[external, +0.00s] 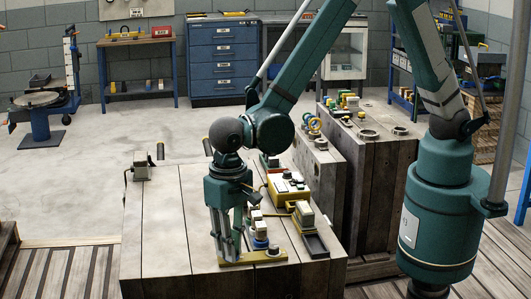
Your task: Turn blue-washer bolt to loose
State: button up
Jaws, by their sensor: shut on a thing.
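My gripper (228,256) points straight down at the left end of a yellow plate (252,258) on the near wooden block. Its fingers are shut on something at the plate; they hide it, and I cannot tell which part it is. A blue ring (261,244), which may be the blue washer, shows just right of the fingers, under a pale upright piece (260,229). It looks apart from the fingers. A small dark piece (273,251) sits at the plate's right end. Whether any bolt has turned cannot be seen.
Right of the plate lie a dark tray (315,244) and a yellow box (289,189) with small parts. A grey device (140,170) stands at the block's back left. The block's left top (165,225) is clear. Taller wooden blocks (372,165) stand behind right.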

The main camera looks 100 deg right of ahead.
jog(key=n, duration=0.4)
jog(key=shift+n, duration=0.3)
jog(key=n, duration=0.5)
jog(key=shift+b, duration=0.35)
jog(key=n, duration=0.5)
jog(key=shift+n, duration=0.4)
jog(key=n, duration=0.5)
jog(key=shift+f+n, duration=0.1)
jog(key=shift+n, duration=0.2)
jog(key=n, duration=0.4)
jog(key=shift+s, duration=0.1)
jog(key=n, duration=0.6)
jog(key=shift+b, duration=0.3)
jog(key=n, duration=1)
